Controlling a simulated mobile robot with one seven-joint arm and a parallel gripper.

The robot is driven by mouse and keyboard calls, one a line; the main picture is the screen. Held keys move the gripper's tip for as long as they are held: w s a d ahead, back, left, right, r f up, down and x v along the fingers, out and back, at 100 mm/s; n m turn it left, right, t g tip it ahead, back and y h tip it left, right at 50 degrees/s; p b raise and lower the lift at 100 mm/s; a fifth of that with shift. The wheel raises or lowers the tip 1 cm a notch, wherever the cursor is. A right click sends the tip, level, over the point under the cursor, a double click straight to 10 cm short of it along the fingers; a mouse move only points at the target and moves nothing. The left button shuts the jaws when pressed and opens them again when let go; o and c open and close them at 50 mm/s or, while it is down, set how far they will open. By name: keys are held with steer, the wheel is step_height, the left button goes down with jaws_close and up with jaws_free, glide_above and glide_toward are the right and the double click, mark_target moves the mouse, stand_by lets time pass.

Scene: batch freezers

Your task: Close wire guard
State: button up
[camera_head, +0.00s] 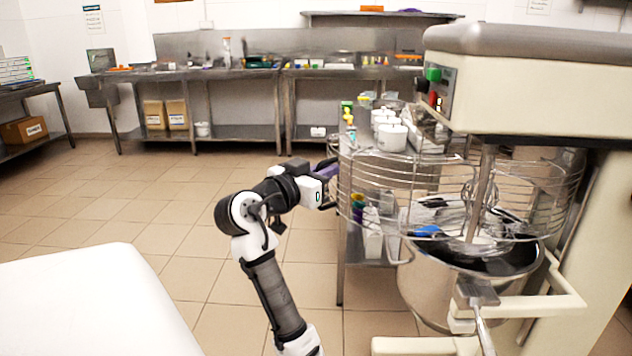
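The wire guard (364,199) is a round cage of thin metal wires on the large cream mixer (545,80). It sits above the steel bowl (425,295) and juts out to the left, past the bowl. Whether its ends meet cannot be told. My gripper (330,184) is at the guard's left edge, with a purple part at its end. It is close to the wires, but contact cannot be made out. The fingertips are too small and partly hidden to show whether they are open or shut.
A steel table (340,270) with white cups (392,137) and bottles stands behind the guard. Long steel benches (220,75) line the back wall. A white surface (90,305) fills the lower left. The tiled floor (130,205) at left is clear.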

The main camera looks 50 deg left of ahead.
steer(key=shift+h, duration=0.3)
steer(key=s, duration=0.1)
steer(key=s+d, duration=0.1)
steer(key=s, duration=0.1)
steer(key=s+d, duration=0.1)
steer(key=s, duration=0.1)
steer(key=shift+r, duration=0.1)
steer(key=shift+w, duration=0.1)
